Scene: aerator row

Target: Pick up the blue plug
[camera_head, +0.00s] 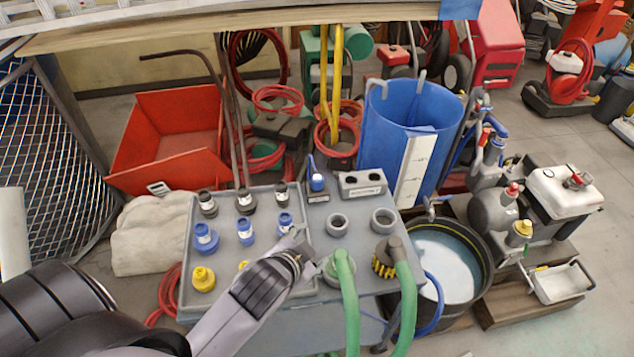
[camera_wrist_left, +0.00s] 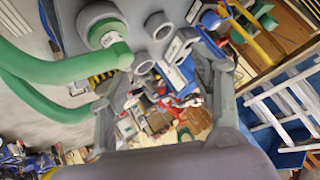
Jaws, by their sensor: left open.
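Several blue plugs stand in the grey tray (camera_head: 188,262) on the bench: a wide one (camera_head: 206,240) at the left, a middle one (camera_head: 245,233) and a right one (camera_head: 285,222). My left gripper (camera_head: 299,252) is just in front of the right blue plug, over the tray's right side, and its arm hides part of the tray. In the left wrist view my gripper (camera_wrist_left: 165,105) is open, with nothing seen between its fingers. I cannot tell a blue plug there. My right gripper is not in view.
Black-topped plugs (camera_head: 245,201) and yellow plugs (camera_head: 203,279) share the tray. Right of it are grey sockets (camera_head: 383,221), a green hose (camera_head: 345,290), a blue-handled tool (camera_head: 316,181) and a grey block (camera_head: 361,184). A blue tank (camera_head: 385,130) stands behind.

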